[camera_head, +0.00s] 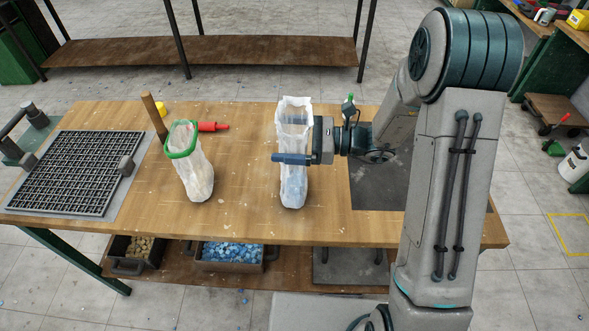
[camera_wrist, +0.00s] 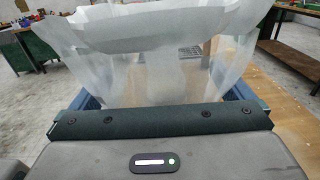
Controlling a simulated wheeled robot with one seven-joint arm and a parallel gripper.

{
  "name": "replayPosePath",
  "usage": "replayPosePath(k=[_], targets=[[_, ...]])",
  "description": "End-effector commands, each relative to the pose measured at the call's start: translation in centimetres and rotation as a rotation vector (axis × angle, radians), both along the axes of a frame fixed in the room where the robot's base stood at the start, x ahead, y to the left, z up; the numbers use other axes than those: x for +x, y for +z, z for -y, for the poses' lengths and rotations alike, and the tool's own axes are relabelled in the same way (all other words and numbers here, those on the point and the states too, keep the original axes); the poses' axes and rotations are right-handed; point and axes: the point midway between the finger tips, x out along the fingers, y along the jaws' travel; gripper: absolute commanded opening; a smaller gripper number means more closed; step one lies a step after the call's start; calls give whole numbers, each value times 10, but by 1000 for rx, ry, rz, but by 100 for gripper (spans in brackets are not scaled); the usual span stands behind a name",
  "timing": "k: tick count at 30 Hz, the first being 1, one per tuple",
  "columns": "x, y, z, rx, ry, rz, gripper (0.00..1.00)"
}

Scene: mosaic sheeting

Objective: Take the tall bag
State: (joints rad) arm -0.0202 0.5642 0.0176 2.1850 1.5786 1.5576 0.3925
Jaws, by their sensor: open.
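The tall bag (camera_head: 294,115) is white and translucent, with an open top and bluish contents low down. It stands upright near the middle of the wooden table. My gripper (camera_head: 290,155) is open at its upper half, reaching in from the right. One blue finger passes across the bag's near side; the other is hidden behind the bag. In the wrist view the bag (camera_wrist: 170,55) fills the space between the blue fingers, its rim above them. Whether the fingers touch it, I cannot tell. A second bag (camera_head: 196,178), with a green rim, stands to the left.
The wooden table (camera_head: 245,215) also holds a wooden post (camera_head: 154,117), a red tool (camera_head: 213,127) and a black grid tray (camera_head: 75,170) at left. A dark mat (camera_head: 375,190) lies right of the bag.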

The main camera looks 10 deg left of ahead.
Motion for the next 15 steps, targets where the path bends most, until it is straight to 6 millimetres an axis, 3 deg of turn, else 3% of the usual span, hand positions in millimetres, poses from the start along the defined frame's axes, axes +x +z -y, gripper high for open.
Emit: replayPosePath(k=[8, 14, 15], targets=[[0, 0, -4, 0, -2, 1, 100], [0, 0, -4, 0, -2, 1, 47], [0, 0, -4, 1, -1, 2, 44]])
